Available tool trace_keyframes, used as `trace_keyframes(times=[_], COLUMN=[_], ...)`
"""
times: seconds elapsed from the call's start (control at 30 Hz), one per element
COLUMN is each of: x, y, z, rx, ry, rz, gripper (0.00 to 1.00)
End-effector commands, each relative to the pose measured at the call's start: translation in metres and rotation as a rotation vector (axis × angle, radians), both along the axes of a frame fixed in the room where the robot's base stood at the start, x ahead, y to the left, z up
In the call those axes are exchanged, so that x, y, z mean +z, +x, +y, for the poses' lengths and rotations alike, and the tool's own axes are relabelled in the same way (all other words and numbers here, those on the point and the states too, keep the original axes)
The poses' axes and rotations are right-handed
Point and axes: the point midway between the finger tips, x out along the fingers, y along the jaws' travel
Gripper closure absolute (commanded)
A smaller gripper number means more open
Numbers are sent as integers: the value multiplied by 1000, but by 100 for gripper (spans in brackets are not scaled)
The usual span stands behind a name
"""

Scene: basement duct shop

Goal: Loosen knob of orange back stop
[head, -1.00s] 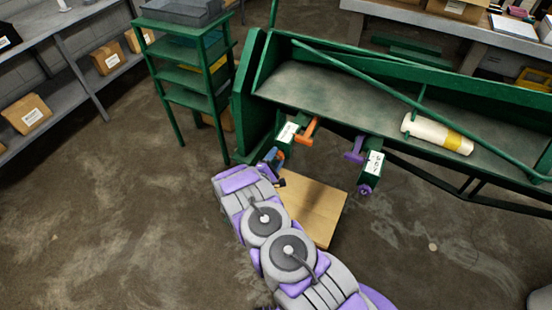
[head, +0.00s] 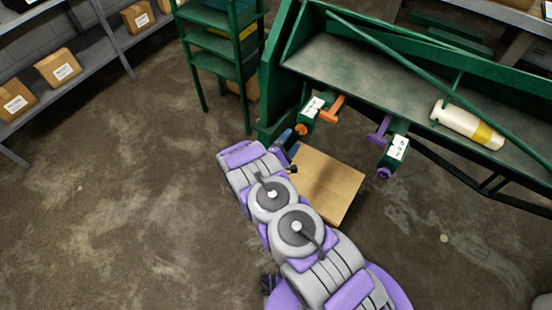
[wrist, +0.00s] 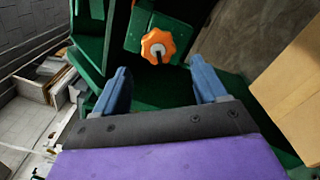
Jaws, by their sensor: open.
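The orange back stop (head: 333,108) is mounted at the front edge of the green machine, with a white label on its green block. Its orange knob (wrist: 158,46) is a lobed wheel in the wrist view, with a dark mark at its lower middle. The knob also shows in the head view (head: 301,129). My gripper (wrist: 163,84) is open, its two blue fingers apart. The knob appears beyond the fingertips, between them and nearer the left-right middle, and nothing is held. In the head view my gripper (head: 286,144) is just below left of the knob, partly hidden by my arm.
A purple back stop (head: 380,135) stands to the right on the same edge. A wooden board or box (head: 328,184) lies below. A white roll with a yellow band (head: 468,126) rests on the machine bed. A green shelf stand (head: 226,50) is at left. Open floor is at lower left.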

Motion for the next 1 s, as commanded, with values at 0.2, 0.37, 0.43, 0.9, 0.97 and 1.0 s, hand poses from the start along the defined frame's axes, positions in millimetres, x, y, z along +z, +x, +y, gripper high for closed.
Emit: trace_keyframes(times=[0.2, 0.37, 0.43, 0.9, 0.97, 1.0], x=[0, 0, 0, -1, -1, -1], y=[-40, -66, -75, -93, -93, -93], z=[32, 50, 56, 68, 68, 68], rx=[7, 5, 4, 0, 0, 0], ry=[-1, -1, -1, 1, 1, 1], rz=[2, 2, 1, 1, 1, 1], gripper=[27, 27, 27, 27, 27, 27])
